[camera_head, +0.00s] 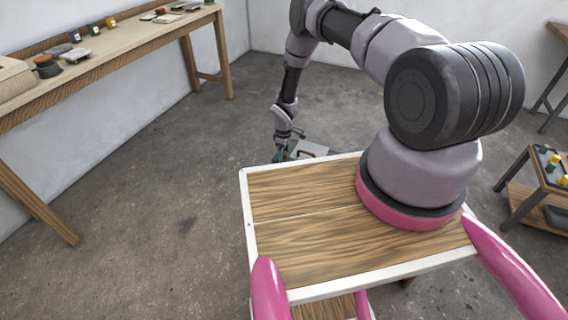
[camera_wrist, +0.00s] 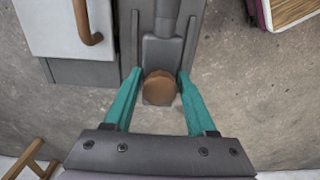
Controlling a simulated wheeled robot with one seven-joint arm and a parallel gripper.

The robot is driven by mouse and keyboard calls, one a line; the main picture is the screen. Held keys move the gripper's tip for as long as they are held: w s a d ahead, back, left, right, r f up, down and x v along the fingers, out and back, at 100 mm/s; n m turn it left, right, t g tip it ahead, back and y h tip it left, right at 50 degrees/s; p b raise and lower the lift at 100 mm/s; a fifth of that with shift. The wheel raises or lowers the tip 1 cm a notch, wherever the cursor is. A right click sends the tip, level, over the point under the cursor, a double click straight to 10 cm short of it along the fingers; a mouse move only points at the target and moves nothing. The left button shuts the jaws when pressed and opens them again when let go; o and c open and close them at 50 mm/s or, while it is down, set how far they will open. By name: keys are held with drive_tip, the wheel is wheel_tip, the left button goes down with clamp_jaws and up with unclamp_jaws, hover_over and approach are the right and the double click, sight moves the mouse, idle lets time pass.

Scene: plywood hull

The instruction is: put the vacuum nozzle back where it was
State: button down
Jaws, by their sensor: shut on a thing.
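The vacuum nozzle (camera_wrist: 162,50) appears to be the dark grey piece with a narrow neck and a wider body in the wrist view. A round brown end or knob (camera_wrist: 158,86) shows at its near side, between my teal fingers. My gripper (camera_wrist: 158,76) is shut on this piece, one fingertip on each side. The nozzle lies along a dark grey strip with raised side rails (camera_wrist: 187,42); I cannot tell whether it touches the strip. In the head view my gripper (camera_head: 282,156) is low, beyond my deck's far edge, and the nozzle cannot be made out there.
A pale box with a brown handle (camera_wrist: 60,28) stands left of the nozzle; its grey top (camera_head: 312,148) shows in the head view. A long workbench (camera_head: 110,42) runs along the left wall. A small rack (camera_head: 530,185) stands at right. The left floor is clear.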

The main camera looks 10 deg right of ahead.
drive_tip(key=shift+f, duration=1.85)
drive_tip(key=shift+f, duration=0.15)
drive_tip(key=shift+c, duration=1)
unclamp_jaws()
